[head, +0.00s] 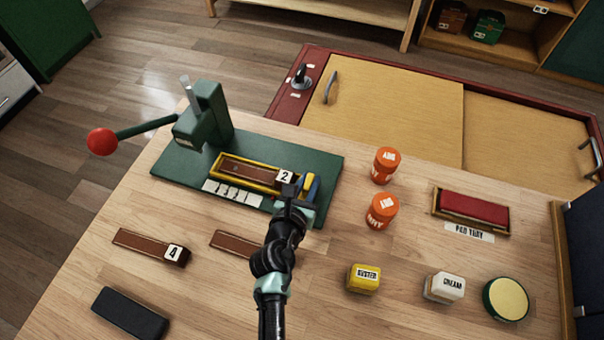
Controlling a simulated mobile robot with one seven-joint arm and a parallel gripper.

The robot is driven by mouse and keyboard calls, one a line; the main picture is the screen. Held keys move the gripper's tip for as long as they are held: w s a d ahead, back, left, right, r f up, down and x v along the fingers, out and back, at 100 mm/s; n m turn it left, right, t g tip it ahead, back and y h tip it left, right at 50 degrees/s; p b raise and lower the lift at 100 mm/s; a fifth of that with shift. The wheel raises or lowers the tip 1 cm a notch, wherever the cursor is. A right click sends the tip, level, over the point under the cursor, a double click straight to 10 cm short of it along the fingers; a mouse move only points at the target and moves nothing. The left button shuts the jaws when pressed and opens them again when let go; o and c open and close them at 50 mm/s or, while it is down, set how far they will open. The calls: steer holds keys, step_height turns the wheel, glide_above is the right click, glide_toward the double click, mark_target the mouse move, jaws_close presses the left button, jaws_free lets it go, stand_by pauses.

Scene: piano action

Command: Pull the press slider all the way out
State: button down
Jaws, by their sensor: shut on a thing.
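The green press (208,120) stands on a green base plate (180,165) at the left of the table, with a lever ending in a red ball (102,141). The press slider (222,171) is a yellow-framed tray on the plate, lying to the right of the press column. It holds a brown block (250,173) with a label "2" at its right end. My gripper (291,197) is at the slider's right end, beside a blue and yellow part (311,187). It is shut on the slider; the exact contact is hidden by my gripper.
Brown block "4" (145,244), another brown block (233,243) partly behind my arm, and a black block (130,312) lie in front. Orange jars (385,165), a yellow "buster" pot (364,279), a cream pot (444,287) and a red-padded tray (472,206) stand right.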

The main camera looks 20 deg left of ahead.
steer(key=shift+d+f+h, duration=0.1)
steer(key=shift+d+h, duration=0.2)
steer(key=c, duration=0.8)
jaws_free()
steer(key=shift+d, duration=0.15)
steer(key=shift+o, duration=0.2)
steer(key=shift+a, duration=0.2)
steer(key=p+v, duration=0.1)
steer(key=v, duration=1.2)
steer(key=shift+d, duration=0.15)
